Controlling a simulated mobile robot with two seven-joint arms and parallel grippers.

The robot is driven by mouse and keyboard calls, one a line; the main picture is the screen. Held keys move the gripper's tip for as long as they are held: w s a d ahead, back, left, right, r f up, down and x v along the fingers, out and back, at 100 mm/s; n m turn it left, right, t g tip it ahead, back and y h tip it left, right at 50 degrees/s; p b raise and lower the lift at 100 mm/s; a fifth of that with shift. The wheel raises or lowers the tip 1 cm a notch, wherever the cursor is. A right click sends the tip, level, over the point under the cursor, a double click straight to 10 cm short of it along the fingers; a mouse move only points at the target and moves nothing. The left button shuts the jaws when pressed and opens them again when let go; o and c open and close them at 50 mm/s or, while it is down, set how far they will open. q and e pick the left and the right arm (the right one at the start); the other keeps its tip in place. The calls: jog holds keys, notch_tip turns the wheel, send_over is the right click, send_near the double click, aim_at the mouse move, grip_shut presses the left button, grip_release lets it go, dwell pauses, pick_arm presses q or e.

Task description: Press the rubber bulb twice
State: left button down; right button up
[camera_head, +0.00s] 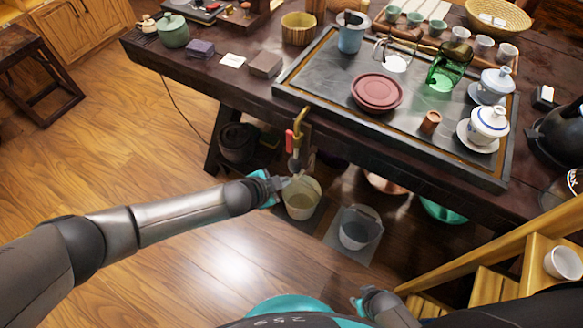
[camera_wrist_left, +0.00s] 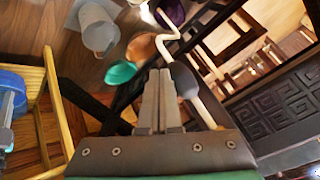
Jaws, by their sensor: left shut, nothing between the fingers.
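The dark grey rubber bulb (camera_head: 294,165) hangs at the table's front edge, below a brass hook and a red piece. In the left wrist view the bulb (camera_wrist_left: 184,80) sits on a cream tube (camera_wrist_left: 203,108), just right of my fingertips. My left gripper (camera_head: 287,182) is shut and empty, just below and beside the bulb. Its closed fingers (camera_wrist_left: 158,82) point along the bulb's side; I cannot tell whether they touch it. My right gripper (camera_head: 372,298) is low at the bottom of the head view, away from the bulb, its fingers unclear.
A cream bucket (camera_head: 302,198) stands under the bulb, with a grey bucket (camera_head: 358,232) to its right. The tea tray (camera_head: 310,75) with cups and pots lies on the table above. A wooden stair-like stand (camera_head: 500,262) is at right.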

pick_arm(q)
jog(key=s+a+p, duration=0.2)
jog(key=s, duration=0.1)
jog(key=shift+s+a, duration=0.25)
jog(key=shift+a, duration=0.05)
pick_arm(e)
jog(key=shift+w+v, duration=0.2)
jog(key=shift+v, duration=0.9)
grip_shut()
dwell(0.9)
